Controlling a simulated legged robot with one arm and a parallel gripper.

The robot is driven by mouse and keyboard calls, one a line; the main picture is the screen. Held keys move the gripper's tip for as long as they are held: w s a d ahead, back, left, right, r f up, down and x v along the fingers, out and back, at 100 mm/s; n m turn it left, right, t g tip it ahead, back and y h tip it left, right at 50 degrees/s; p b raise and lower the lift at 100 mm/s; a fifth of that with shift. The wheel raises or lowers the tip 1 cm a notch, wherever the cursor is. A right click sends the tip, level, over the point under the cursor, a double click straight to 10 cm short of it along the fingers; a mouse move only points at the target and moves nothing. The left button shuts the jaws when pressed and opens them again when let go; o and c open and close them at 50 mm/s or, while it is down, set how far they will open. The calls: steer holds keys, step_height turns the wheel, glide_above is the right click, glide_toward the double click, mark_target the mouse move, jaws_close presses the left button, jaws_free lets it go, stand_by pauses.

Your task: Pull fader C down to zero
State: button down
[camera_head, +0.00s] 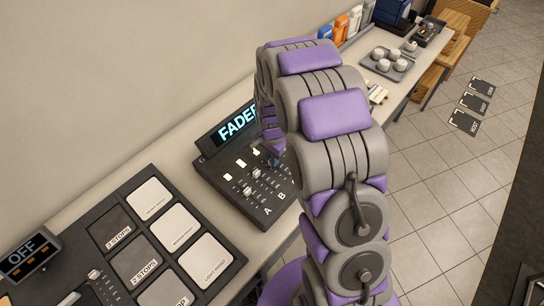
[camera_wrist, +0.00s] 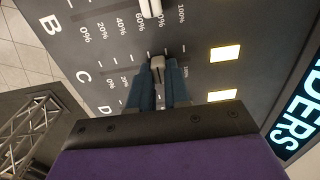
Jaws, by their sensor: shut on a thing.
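The fader console (camera_head: 222,187) is dark, with a tilted screen (camera_head: 237,125) showing the start of "FADERS". In the wrist view its panel (camera_wrist: 60,55) carries rows lettered B, C and D with percent scales. My gripper (camera_wrist: 158,80) is shut on a light fader cap (camera_wrist: 157,62) in the row that appears to be C. The cap stands in the upper half of its scale, away from the 0% end; the exact mark is partly hidden. Fader B's white cap (camera_wrist: 150,8) is beside it.
Lit pale squares (camera_wrist: 225,53) lie beyond the 100% ends. A dark panel of large pads (camera_head: 140,275) stands left of the console, with an "OFF" display (camera_head: 28,255). A tray of cups (camera_head: 368,60) is farther along the bench. Metal truss (camera_wrist: 30,140) shows below the console edge.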

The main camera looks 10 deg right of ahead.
mark_target(288, 177)
steer(key=shift+w+a, duration=0.1)
steer(key=shift+a, duration=0.05)
steer(key=s+d, duration=0.1)
steer(key=s, duration=0.1)
steer(key=s+d, duration=0.1)
steer(key=s, duration=0.1)
steer(key=s+d+p, duration=0.1)
steer(key=s+d, duration=0.1)
steer(key=shift+s+d, duration=0.1)
steer(key=shift+s, duration=0.1)
steer(key=shift+f, duration=0.1)
steer(key=c, duration=1.2)
jaws_free()
steer(key=shift+s, duration=0.2)
steer(key=shift+o, duration=0.6)
steer(key=shift+w, duration=0.15)
steer(key=shift+r, duration=0.2)
